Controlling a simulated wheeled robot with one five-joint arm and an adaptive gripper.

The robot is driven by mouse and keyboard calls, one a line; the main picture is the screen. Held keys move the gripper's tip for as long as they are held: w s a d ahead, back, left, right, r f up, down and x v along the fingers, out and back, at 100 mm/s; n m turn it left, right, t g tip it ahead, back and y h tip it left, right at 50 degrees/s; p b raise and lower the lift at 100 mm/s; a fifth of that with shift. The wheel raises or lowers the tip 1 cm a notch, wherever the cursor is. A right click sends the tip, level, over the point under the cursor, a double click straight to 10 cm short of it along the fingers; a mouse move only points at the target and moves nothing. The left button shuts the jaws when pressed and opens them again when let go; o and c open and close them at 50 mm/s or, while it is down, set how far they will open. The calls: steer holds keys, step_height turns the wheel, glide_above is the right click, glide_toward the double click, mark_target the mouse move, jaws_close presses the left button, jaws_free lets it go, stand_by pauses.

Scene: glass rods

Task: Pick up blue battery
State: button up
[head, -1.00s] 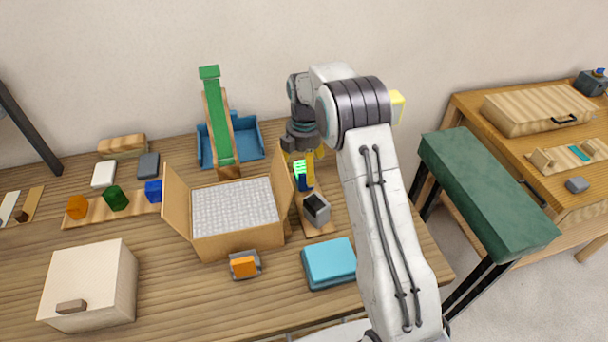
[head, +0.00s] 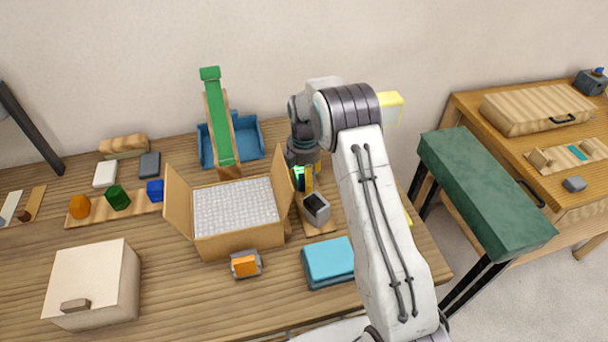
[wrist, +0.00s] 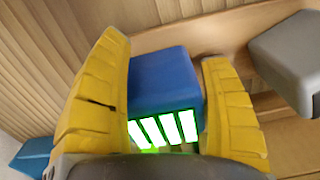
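The blue battery (wrist: 165,80) shows in the wrist view between the two yellow fingers of my gripper (wrist: 165,58), with bright green bars on its near face. The fingers stand on either side of it with very little gap; firm contact cannot be made out. In the head view the battery (head: 301,184) is mostly hidden behind a yellow finger. My gripper (head: 305,176) points down over it, at the back end of a small wooden board (head: 319,229).
An open cardboard box (head: 238,242) is close on the left. A teal box (head: 328,262) lies nearer the front. A blue bin (head: 248,146) with a green ramp (head: 219,120) stands behind left.

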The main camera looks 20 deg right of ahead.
steer(key=c, duration=1.1)
steer(key=shift+c, duration=0.2)
steer(key=shift+r, duration=0.2)
step_height(320, 180, up, 18)
steer(key=shift+f+b, duration=0.2)
steer(key=shift+b, duration=0.1)
